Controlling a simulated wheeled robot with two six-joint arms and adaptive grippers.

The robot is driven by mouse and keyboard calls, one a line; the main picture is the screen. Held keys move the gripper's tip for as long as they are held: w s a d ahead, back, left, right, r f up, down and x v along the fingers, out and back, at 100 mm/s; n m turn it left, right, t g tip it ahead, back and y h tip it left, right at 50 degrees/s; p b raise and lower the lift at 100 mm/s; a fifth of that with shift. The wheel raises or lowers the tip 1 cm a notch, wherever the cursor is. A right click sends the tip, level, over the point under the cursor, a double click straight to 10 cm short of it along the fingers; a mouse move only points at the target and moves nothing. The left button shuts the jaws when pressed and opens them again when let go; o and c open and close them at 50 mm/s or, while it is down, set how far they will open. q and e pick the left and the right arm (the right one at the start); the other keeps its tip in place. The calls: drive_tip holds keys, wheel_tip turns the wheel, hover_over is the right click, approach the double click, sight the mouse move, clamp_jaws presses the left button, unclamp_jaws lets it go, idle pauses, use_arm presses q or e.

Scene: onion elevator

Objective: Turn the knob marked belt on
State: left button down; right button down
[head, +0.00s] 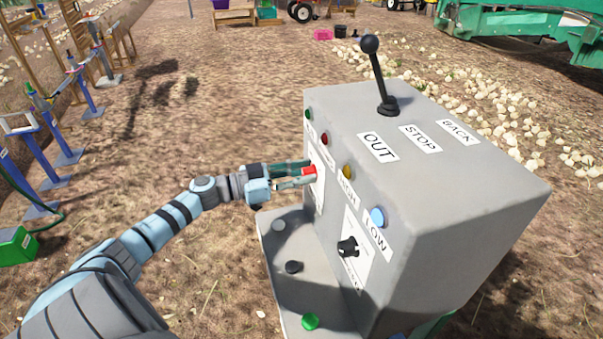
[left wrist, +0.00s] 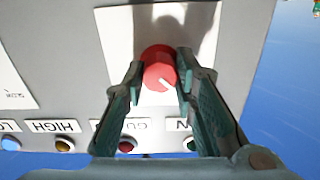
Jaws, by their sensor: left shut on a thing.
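A red knob (head: 309,171) sits on a white plate on the front face of the grey control box (head: 470,210). My left gripper (head: 300,173) reaches it from the left and is shut on it. In the left wrist view the red knob (left wrist: 158,62) is between the two green fingers, with its white pointer mark toward the lower right of the picture. The word on its plate cannot be read. A black knob (head: 348,246) with a white pointer sits on another white plate to the right. My right gripper is not in view.
Green, red, yellow and blue (head: 377,217) buttons line the face above the knobs. A black lever (head: 378,75) stands on top by the OUT, STOP and BACK labels. A lower grey shelf (head: 283,250) carries several buttons.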

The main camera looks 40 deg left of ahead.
use_arm(q)
drive_tip(key=m, duration=0.7)
drive_tip(key=shift+m, duration=0.4)
drive_tip(key=m+b, duration=0.1)
drive_tip(key=m, duration=0.3)
drive_tip(key=m+b, duration=0.1)
drive_tip(key=m, duration=0.4)
drive_tip(key=shift+s+d+f+m, duration=0.1)
drive_tip(key=shift+f+m, duration=0.1)
drive_tip(key=shift+m, duration=0.1)
drive_tip(key=c, duration=1.3)
unclamp_jaws()
